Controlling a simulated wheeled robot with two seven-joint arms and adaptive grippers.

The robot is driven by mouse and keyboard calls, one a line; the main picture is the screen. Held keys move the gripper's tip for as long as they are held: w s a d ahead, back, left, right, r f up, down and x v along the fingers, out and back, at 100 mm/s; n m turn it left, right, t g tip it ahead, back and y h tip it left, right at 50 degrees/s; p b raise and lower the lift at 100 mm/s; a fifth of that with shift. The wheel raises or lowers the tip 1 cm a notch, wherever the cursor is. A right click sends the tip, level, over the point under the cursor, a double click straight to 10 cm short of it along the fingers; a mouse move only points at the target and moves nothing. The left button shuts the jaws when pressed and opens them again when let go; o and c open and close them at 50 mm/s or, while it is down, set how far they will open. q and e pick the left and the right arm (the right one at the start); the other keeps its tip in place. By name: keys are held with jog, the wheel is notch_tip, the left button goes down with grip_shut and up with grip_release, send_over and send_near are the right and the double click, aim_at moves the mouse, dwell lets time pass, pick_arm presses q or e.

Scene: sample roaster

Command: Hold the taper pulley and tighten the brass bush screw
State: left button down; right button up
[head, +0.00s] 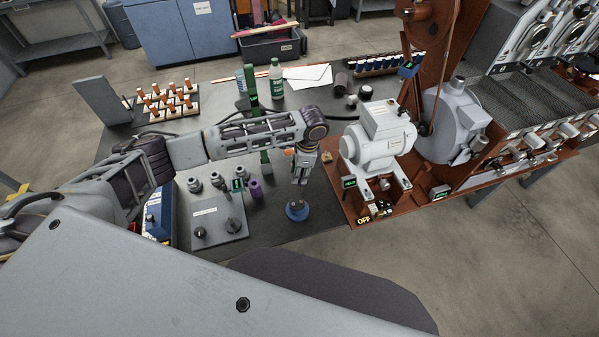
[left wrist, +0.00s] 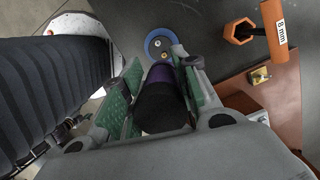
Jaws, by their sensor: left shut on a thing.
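A round blue piece with a grey centre, which looks like the taper pulley (head: 297,210), lies on the dark bench below my left gripper (head: 300,180). In the left wrist view the pulley (left wrist: 157,43) shows small brass-coloured spots in its centre; one looks like the brass bush screw (left wrist: 165,55). My left gripper (left wrist: 161,75) is shut on a dark, thick-handled tool (left wrist: 160,105) with a purple band. The tool points toward the pulley; its tip is hidden, so I cannot tell whether it touches the screw. My right gripper is not in view.
An orange tool marked 8 mm (left wrist: 272,30) stands close to the right of the gripper. A grey motor (head: 377,138) stands on the brown base at right. A grey plate with knobs (head: 217,212) and a purple piece (head: 256,190) are at left.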

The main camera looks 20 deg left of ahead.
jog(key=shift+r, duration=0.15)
pick_arm(q)
jog(key=shift+r+p, duration=0.1)
jog(key=shift+p, duration=0.55)
jog(key=shift+f+b, duration=0.7)
jog(key=shift+f, duration=1.8)
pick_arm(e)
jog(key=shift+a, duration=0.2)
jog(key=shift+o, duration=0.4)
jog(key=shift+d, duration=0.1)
